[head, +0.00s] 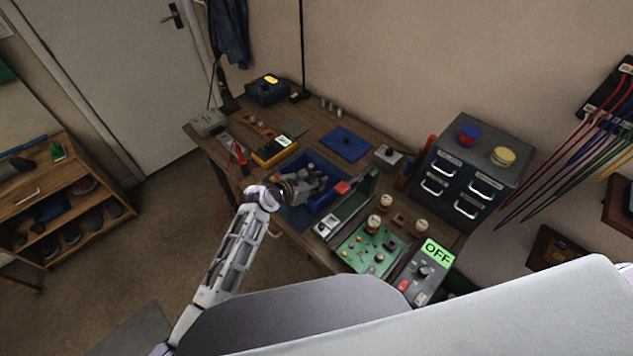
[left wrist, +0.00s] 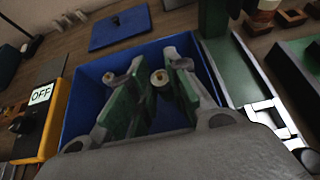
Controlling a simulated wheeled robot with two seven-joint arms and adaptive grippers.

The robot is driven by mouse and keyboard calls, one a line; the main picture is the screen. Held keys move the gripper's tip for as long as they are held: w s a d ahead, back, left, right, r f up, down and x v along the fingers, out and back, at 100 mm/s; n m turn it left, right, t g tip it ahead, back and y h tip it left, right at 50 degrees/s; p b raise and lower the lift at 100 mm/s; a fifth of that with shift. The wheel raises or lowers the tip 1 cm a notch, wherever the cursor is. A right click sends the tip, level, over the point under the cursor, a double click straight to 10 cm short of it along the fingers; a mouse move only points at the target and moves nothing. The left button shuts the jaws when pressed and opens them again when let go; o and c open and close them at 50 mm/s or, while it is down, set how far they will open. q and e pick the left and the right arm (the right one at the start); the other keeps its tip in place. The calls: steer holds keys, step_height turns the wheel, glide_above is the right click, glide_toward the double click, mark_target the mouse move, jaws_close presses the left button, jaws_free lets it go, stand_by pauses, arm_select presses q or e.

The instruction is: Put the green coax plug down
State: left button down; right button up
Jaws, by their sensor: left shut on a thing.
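My left gripper (head: 318,184) is over the blue tray (left wrist: 82,92) on the workbench. In the left wrist view its fingers (left wrist: 157,88) reach into the tray area, with green surfaces along their inner sides. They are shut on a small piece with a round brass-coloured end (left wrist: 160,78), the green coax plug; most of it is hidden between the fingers. I cannot tell whether the plug touches the tray floor. My right gripper is not in view.
A yellow box marked OFF (left wrist: 40,110) stands left of the tray. A blue mat (head: 346,143) lies behind it. A green circuit board (head: 368,250) and a grey unit marked OFF (head: 425,272) are at the front right. A drawer cabinet (head: 472,165) stands at the right.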

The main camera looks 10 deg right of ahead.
arm_select(q)
steer(key=shift+f, duration=0.6)
stand_by(0.3)
steer(key=c, duration=1.4)
jaws_free()
steer(key=shift+f, duration=0.1)
steer(key=shift+o, duration=0.2)
steer(key=shift+s+a+r, duration=0.1)
steer(key=shift+a+r, duration=0.05)
steer(key=shift+r, duration=0.5)
steer(key=v, duration=1.1)
steer(key=shift+a+r, duration=0.25)
steer(key=shift+s, duration=0.15)
